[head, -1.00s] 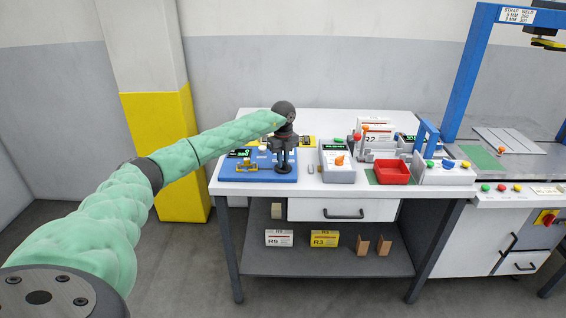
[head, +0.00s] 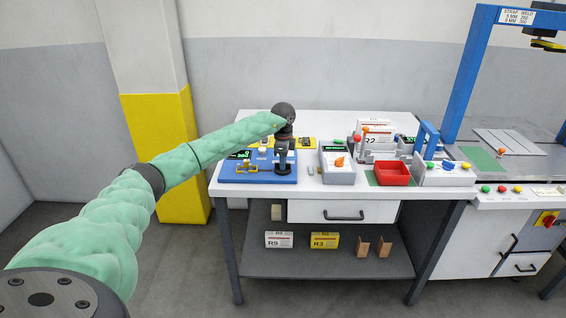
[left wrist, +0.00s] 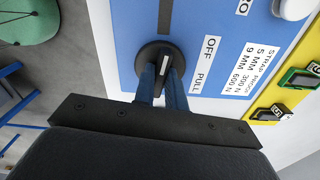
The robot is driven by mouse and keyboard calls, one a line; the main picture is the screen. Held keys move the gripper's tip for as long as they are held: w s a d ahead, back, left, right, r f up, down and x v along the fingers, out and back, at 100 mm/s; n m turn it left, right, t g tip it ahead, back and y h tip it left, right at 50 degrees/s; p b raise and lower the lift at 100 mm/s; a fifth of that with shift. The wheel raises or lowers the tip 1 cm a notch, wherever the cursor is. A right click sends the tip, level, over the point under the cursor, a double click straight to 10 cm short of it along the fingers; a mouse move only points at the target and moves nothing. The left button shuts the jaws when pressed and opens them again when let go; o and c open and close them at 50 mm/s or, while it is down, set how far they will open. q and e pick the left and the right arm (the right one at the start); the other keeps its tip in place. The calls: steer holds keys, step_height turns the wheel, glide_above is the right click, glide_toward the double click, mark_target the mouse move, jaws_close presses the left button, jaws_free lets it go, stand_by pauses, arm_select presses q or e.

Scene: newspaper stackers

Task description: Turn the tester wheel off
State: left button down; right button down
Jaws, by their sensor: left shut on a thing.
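The strap tester is a blue plate (head: 232,176) on the left of the white bench; its blue face (left wrist: 115,55) also fills much of the left wrist view. Its wheel (left wrist: 146,60) is a round black knob with a white pointer bar, beside printed OFF and PULL labels (left wrist: 206,64). My left gripper (head: 281,170) comes down onto the plate's right part. In the left wrist view its two fingers (left wrist: 161,88) are shut on the wheel's raised grip. The fingers hide part of the wheel. My right gripper is out of view.
A grey device with an orange knob (head: 340,162) stands right of the tester. Beyond it are a red tray (head: 394,173) and a blue-handled sealer (head: 428,142). A drawer (head: 343,210) and lower shelf are below.

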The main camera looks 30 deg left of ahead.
arm_select(q)
steer(key=shift+a+r+n, duration=0.15)
steer(key=shift+r+n, duration=0.1)
steer(key=shift+n, duration=0.45)
steer(key=shift+w+n, duration=0.1)
steer(key=shift+n, duration=0.2)
steer(key=c, duration=1.4)
jaws_free()
steer(key=shift+c, duration=0.2)
steer(key=shift+f, duration=0.15)
